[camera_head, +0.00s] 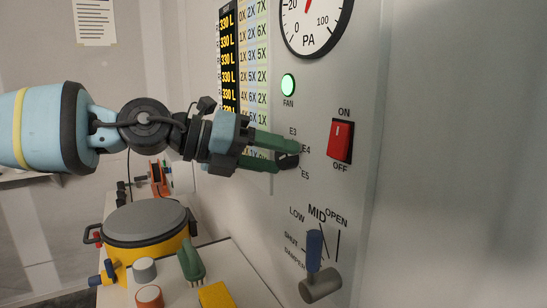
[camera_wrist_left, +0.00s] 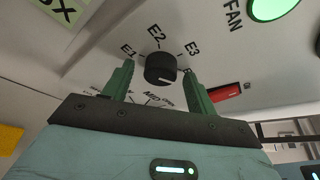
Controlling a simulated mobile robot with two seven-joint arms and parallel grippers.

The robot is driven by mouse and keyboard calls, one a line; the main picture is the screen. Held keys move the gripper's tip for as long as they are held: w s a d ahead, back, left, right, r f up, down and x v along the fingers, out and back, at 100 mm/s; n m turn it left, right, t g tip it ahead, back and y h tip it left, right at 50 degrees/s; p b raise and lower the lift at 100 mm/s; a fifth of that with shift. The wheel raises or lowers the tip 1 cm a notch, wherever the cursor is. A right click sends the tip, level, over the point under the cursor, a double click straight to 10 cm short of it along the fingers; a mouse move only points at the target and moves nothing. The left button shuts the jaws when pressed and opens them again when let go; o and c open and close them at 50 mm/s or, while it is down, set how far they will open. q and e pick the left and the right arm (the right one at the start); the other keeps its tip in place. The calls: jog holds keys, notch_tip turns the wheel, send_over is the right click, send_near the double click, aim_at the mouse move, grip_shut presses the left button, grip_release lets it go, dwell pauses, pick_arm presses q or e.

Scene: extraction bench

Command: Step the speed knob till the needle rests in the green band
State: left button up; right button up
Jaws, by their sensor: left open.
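The black speed knob (camera_head: 289,161) sits on the grey panel, with E3, E4 and E5 printed to its right. In the left wrist view the knob (camera_wrist_left: 160,70) has E1, E2 and E3 around it; I cannot tell its exact setting. My left gripper (camera_head: 286,154) is open, its green fingers on either side of the knob; contact is unclear. The fingers also flank it in the left wrist view (camera_wrist_left: 158,72). The PA gauge (camera_head: 318,38) is cut off by the top edge. A bit of red needle shows; no green band is visible.
A lit green FAN lamp (camera_head: 288,85) is above the knob, and a red ON/OFF switch (camera_head: 341,141) is to its right. A yellow pot (camera_head: 150,249) stands on the bench at lower left.

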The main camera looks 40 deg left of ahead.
pick_arm(q)
jog(key=shift+w, duration=0.1)
pick_arm(e)
jog(key=shift+s, duration=0.2)
pick_arm(q)
jog(key=c, duration=1)
pick_arm(e)
jog(key=shift+f, duration=0.1)
pick_arm(q)
jog(key=n+h, duration=0.1)
jog(key=n, duration=0.1)
jog(key=shift+f+n+h+b, duration=0.15)
jog(key=shift+n+h+b, duration=0.25)
jog(key=n+h, duration=0.1)
jog(key=n, duration=0.2)
jog(key=shift+f+t, duration=0.1)
jog(key=shift+t, duration=0.2)
jog(key=shift+f+n+t+h+b, duration=0.1)
jog(key=shift+n+t+h+b, duration=0.5)
jog(key=shift+n, duration=1.4)
pick_arm(e)
jog(key=shift+s+f, duration=0.35)
jog(key=shift+f, duration=0.45)
